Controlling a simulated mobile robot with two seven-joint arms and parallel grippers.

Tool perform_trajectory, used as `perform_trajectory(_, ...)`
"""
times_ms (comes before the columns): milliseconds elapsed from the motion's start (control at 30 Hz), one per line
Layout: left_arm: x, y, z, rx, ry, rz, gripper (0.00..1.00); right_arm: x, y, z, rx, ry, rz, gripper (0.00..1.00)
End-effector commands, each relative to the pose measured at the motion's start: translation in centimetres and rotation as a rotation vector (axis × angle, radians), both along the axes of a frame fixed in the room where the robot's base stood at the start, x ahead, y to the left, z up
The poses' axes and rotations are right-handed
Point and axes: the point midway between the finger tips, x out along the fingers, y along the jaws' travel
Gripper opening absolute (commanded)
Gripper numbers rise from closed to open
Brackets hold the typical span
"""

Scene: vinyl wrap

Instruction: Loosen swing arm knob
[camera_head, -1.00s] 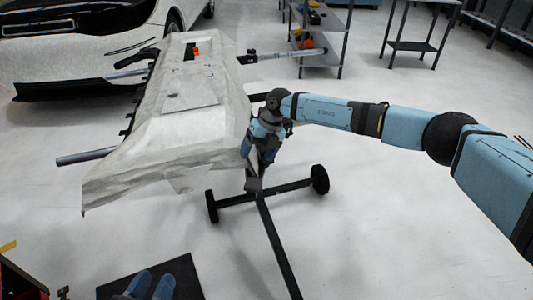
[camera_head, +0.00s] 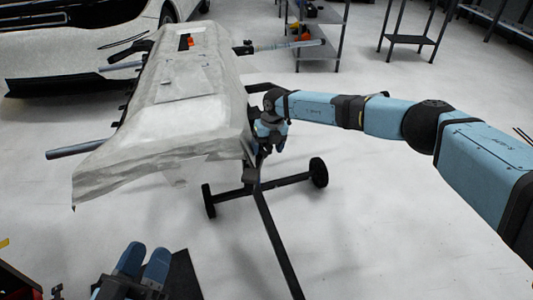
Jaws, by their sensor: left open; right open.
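A large panel covered in pale wrapping (camera_head: 190,125) lies on a stand with a dark base (camera_head: 262,205). My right gripper (camera_head: 262,150) is at the panel's right edge, above the stand's post. It is open, pointing down; its fingers are small and partly lost against the dark post. The swing arm knob cannot be made out; it may be hidden behind my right gripper. My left gripper (camera_head: 146,258) is at the bottom left, open, with two blue fingers pointing up the picture, well apart from the panel and stand.
The stand has black wheels (camera_head: 318,172) and a long leg (camera_head: 280,245) running toward me. A white car (camera_head: 70,55) is at the back left, metal shelves (camera_head: 318,35) at the back. A dark mat (camera_head: 182,275) lies at the bottom.

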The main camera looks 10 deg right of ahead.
Motion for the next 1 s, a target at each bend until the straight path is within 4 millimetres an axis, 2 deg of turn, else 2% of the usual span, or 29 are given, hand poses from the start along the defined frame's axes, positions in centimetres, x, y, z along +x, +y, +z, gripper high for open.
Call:
perform_trajectory(100, 0.0, -0.1, 0.1, -0.008, -0.009, -0.006, 0.43, 0.0, 0.2, -1.0, 0.000, 0.000, 0.000, 0.76)
perform_trajectory(433, -0.1, -0.2, 0.2, -0.011, -0.012, -0.008, 0.43, 0.0, 0.3, -1.3, 0.001, -0.001, 0.000, 0.76)
perform_trajectory(467, -0.1, -0.2, 0.2, -0.011, -0.012, -0.008, 0.43, 0.0, 0.3, -1.3, 0.001, -0.001, 0.000, 0.74)
perform_trajectory(667, -0.1, -0.2, 0.2, -0.011, -0.012, -0.009, 0.43, 0.0, 0.3, -1.3, 0.001, -0.001, 0.000, 0.28)
perform_trajectory(900, 0.2, 0.0, 1.1, 0.014, 0.004, 0.001, 0.43, 0.0, 0.5, -0.7, -0.080, -0.006, 0.002, 0.27)
perform_trajectory(1000, 0.2, 1.1, -2.4, 0.087, 0.136, 0.039, 0.43, -0.1, 0.6, -0.7, -0.201, -0.015, 0.004, 0.27)
